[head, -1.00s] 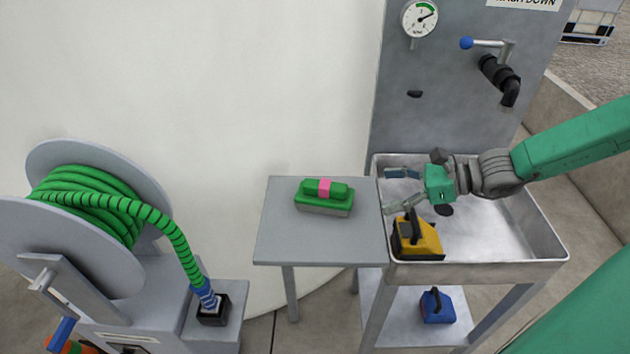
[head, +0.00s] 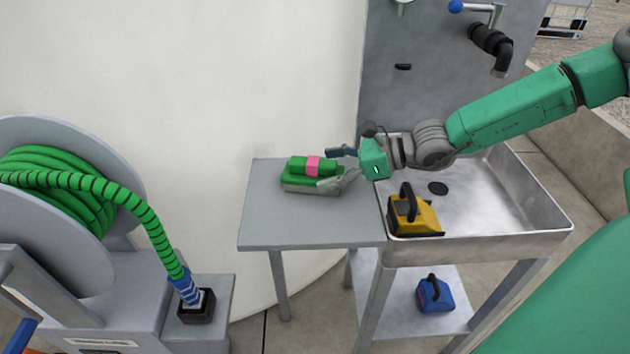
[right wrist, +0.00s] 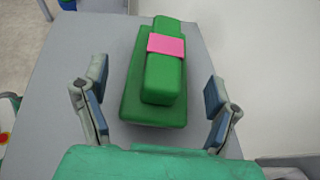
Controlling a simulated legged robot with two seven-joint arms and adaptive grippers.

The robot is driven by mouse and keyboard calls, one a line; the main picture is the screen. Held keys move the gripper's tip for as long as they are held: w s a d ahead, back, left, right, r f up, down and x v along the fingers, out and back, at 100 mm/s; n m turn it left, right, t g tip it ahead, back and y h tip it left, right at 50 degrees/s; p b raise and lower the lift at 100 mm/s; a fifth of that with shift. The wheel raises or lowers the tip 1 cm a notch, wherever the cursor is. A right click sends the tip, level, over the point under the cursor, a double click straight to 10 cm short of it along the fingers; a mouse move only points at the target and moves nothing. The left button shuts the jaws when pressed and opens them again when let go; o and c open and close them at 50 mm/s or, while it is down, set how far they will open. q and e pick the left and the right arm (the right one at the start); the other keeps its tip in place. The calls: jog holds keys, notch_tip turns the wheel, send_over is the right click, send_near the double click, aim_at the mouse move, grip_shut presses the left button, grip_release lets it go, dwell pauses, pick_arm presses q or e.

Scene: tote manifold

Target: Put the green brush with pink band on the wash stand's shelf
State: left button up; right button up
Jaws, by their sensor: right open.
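The green brush with a pink band (head: 300,166) lies on the grey side table (head: 270,225), left of the wash stand. My right gripper (head: 335,168) reaches in from the right at the brush's right end. In the right wrist view the brush (right wrist: 163,85) lies between the open fingers (right wrist: 158,112), with a gap on each side. The wash stand's lower shelf (head: 395,312) is under the sink, with a blue brush (head: 434,294) on it. My left gripper is not in view.
A yellow brush (head: 417,217) with a black handle stands in the sink basin (head: 490,195) at its front left. A tap (head: 490,40) hangs above the basin. A hose reel (head: 50,200) with green hose stands at the left. The front of the side table is clear.

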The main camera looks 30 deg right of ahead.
aim_at(313, 172)
jog(key=b+x, duration=0.1)
jog(key=x, duration=0.2)
jog(key=shift+a+f, duration=0.1)
jog(key=shift+f, duration=0.15)
jog(key=shift+w+a, duration=0.25)
jog(key=shift+d, duration=0.2)
jog(key=shift+c, duration=0.4)
jog(key=shift+d, duration=0.15)
jog(key=c, duration=1.2)
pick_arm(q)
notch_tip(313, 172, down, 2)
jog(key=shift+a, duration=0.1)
pick_arm(e)
jog(key=shift+c, duration=0.2)
